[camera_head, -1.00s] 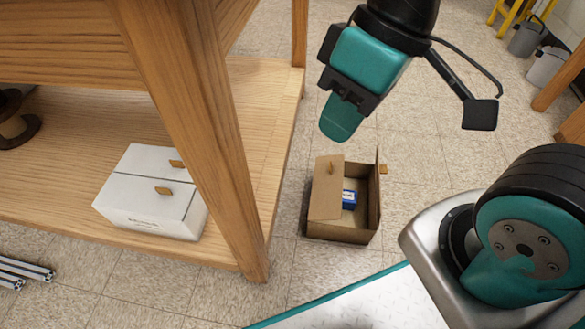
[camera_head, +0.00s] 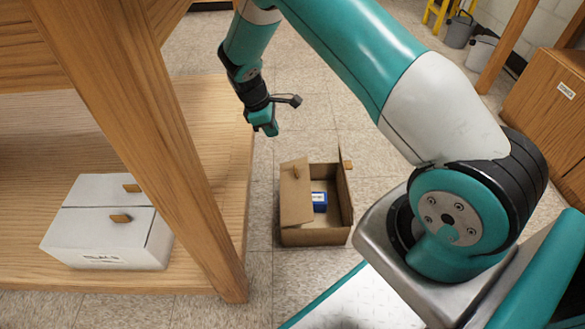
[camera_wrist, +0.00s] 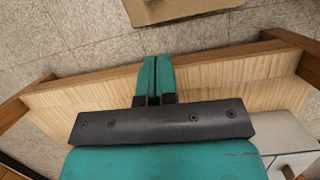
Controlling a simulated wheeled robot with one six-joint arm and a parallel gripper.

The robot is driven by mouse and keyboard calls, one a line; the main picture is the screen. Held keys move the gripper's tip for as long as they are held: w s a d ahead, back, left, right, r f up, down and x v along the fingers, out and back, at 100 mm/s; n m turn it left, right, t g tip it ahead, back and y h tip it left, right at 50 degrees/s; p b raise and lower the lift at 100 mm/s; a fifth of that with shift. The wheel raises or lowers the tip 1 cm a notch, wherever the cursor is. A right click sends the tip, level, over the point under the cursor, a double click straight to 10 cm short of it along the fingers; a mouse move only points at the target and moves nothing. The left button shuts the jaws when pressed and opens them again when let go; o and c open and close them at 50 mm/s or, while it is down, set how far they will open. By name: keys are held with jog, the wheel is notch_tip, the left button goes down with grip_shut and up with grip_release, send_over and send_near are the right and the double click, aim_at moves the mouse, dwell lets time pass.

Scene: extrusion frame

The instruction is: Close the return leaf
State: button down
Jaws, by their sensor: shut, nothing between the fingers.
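An open brown cardboard box (camera_head: 312,236) stands on the tiled floor, with a blue packet (camera_head: 319,201) inside. Its left leaf (camera_head: 296,195) lies over the left part of the opening and carries a small tab. Its right leaf (camera_head: 345,189) stands about upright with a tab at its far end. Which one is the return leaf I cannot tell. My gripper (camera_head: 266,128) is shut and empty, above and beyond the box, slightly left of it, apart from it. In the wrist view the shut fingers (camera_wrist: 154,68) point toward a brown cardboard piece (camera_wrist: 175,8) at the top edge.
A wooden bench's leg (camera_head: 150,150) and low shelf (camera_head: 205,115) stand left of the box. A closed white box (camera_head: 105,235) with two tabs sits on that shelf. A wooden cabinet (camera_head: 550,110) and buckets (camera_head: 480,50) stand at the right and back. Floor right of the box is partly clear.

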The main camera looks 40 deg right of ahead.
jog(key=b, duration=0.8)
send_near(300, 175)
jog(key=shift+n, duration=0.3)
jog(key=x, duration=0.4)
jog(key=shift+w+a+f, duration=0.25)
jog(key=shift+f, duration=0.15)
jog(key=shift+d+p, duration=0.1)
jog(key=shift+p, duration=0.2)
jog(key=shift+s+d+r+p, duration=0.1)
jog(key=shift+s+d+p, duration=0.1)
jog(key=shift+p, duration=0.3)
jog(key=shift+s+d+y+p, duration=0.2)
jog(key=shift+d+y+p, duration=0.15)
jog(key=shift+p, duration=0.3)
jog(key=shift+s+d+f+t+y+p, duration=0.3)
jog(key=shift+d+f+t+y+p, duration=0.05)
jog(key=shift+f+t+y+p, duration=0.35)
jog(key=shift+d+f, duration=0.1)
jog(key=shift+f, duration=0.45)
jog(key=shift+r, duration=0.1)
